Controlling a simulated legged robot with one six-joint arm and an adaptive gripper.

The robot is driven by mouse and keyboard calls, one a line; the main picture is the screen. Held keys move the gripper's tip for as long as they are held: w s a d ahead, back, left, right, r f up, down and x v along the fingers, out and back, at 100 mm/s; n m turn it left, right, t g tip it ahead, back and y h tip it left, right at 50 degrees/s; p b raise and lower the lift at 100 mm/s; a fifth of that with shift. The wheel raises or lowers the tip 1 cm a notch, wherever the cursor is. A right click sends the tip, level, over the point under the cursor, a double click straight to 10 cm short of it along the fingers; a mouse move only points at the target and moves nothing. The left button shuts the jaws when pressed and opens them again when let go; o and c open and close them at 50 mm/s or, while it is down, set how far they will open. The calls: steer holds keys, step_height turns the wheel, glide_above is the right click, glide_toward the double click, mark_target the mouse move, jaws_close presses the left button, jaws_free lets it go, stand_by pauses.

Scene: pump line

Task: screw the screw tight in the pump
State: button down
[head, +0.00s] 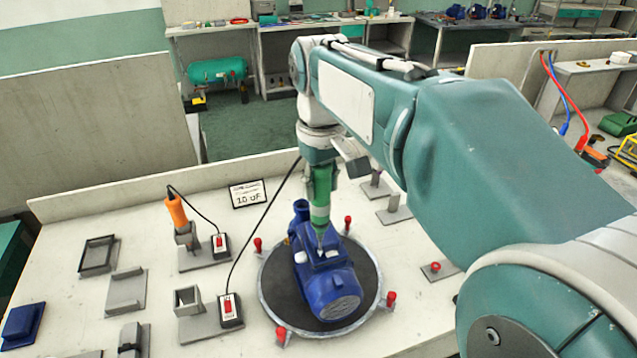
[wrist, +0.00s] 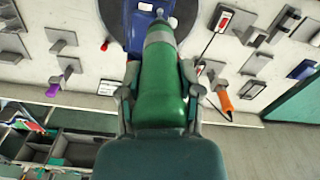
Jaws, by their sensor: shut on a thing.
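The blue pump (head: 330,292) lies on a dark round turntable (head: 272,278) on the pale workbench. Part of it shows at the top of the wrist view (wrist: 138,32). My gripper (head: 321,172) is above the pump, shut on a green power screwdriver (wrist: 161,88). In the head view the green screwdriver (head: 320,200) points down, with its thin tip at the pump's top. I cannot tell whether the tip touches. I cannot make out the screw; the tool and pump hide that spot or it is too small.
Red-handled clamps (head: 391,298) stand around the turntable. An orange screwdriver (head: 177,213) stands in a holder at the left, near red switch boxes (head: 229,309). Empty grey holders (head: 126,291) and a blue part (head: 22,323) lie farther left. A small sign (head: 248,193) stands behind. A black cable runs to the tool.

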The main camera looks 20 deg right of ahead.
steer(key=shift+a, duration=0.1)
steer(key=shift+a, duration=0.25)
steer(key=shift+d+f, duration=0.1)
steer(key=shift+d, duration=0.1)
steer(key=shift+a+f, duration=0.15)
steer(key=shift+f, duration=0.8)
stand_by(3.2)
steer(key=shift+r, duration=0.15)
